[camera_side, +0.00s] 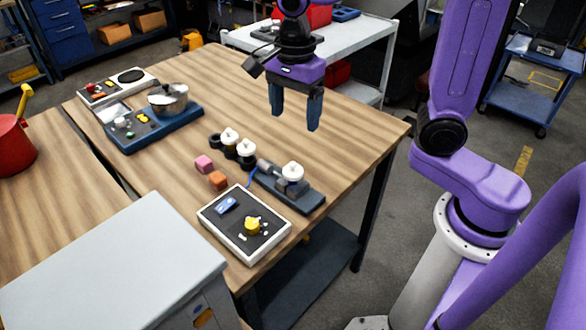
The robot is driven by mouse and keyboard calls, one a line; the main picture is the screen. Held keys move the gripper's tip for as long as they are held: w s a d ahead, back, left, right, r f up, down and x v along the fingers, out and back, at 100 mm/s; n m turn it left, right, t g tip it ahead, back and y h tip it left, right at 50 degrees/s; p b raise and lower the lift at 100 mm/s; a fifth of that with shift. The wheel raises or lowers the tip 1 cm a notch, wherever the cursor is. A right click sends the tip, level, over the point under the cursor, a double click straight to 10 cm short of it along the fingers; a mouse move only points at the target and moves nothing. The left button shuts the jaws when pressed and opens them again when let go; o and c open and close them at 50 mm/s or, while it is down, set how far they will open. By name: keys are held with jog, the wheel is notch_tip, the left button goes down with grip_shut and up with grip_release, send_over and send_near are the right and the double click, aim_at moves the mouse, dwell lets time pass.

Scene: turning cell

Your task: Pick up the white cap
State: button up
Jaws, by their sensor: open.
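Three white, rounded cap-like pieces show on the wooden table, and I cannot tell which one is the white cap. One white piece (292,171) sits on top of a dark grey fixture (310,199) near the table's right side. Two more, a white piece (229,136) and another white piece (246,148), sit on dark round parts to its left. My gripper (296,115) is open and empty, fingers pointing down. It is above the table, up and apart from the white pieces.
A pink block (204,164) and an orange block (218,180) lie left of the fixture. A control box with a yellow knob (252,224) is in front. The table's right part is clear.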

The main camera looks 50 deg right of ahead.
send_over(293, 164)
jog(key=f, duration=0.8)
jog(key=shift+d, duration=0.4)
jog(key=shift+a+f, duration=0.2)
jog(key=shift+f, duration=1.15)
jog(key=shift+a+f, duration=0.2)
jog(key=shift+f, duration=1.1)
jog(key=c, duration=1.1)
